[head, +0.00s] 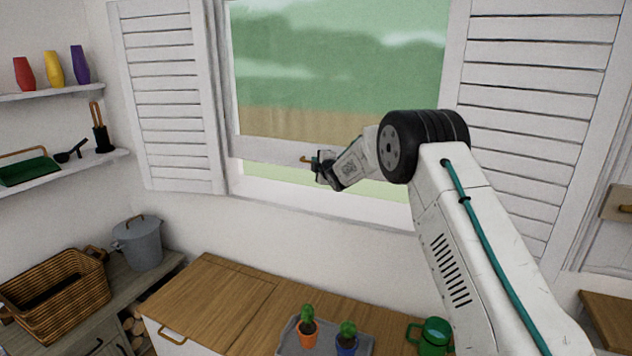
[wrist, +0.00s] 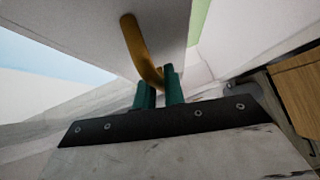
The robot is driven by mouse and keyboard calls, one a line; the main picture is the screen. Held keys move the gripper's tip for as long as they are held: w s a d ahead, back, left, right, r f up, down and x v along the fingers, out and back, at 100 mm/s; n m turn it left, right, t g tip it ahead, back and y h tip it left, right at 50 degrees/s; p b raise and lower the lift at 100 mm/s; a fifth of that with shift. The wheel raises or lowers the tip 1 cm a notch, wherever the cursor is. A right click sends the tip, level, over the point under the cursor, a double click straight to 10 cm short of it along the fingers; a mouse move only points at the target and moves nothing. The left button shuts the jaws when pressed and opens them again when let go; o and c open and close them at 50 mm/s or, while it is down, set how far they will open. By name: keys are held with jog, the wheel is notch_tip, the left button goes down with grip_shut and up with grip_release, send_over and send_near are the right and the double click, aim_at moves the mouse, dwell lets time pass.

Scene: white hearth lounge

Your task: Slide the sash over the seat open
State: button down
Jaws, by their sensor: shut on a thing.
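The window sash (head: 270,149) is a white frame around a large pane. Its bottom rail stands raised above the sill (head: 310,203), with an open gap (head: 272,178) between them where green shows. A brass hook-like handle (head: 305,160) is on the sash's bottom rail. My gripper (head: 317,165) is at this handle. In the wrist view, the green fingers of my gripper (wrist: 159,92) are shut on the brass handle (wrist: 139,48), which rises from the white rail (wrist: 175,20). The wooden-topped seat (head: 225,300) is below the window.
White louvred shutters (head: 165,95) (head: 535,90) stand on both sides of the window. A grey tray (head: 287,345) with two potted plants and a green mug (head: 435,337) are on the seat. A wicker basket (head: 55,290) and grey lidded pot (head: 140,243) stand at left.

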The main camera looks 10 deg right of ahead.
aim_at(310, 152)
jog(key=shift+r, duration=1.55)
jog(key=c, duration=1.5)
grip_release()
jog(key=shift+f, duration=0.1)
jog(key=v, duration=0.7)
jog(key=shift+s, duration=0.4)
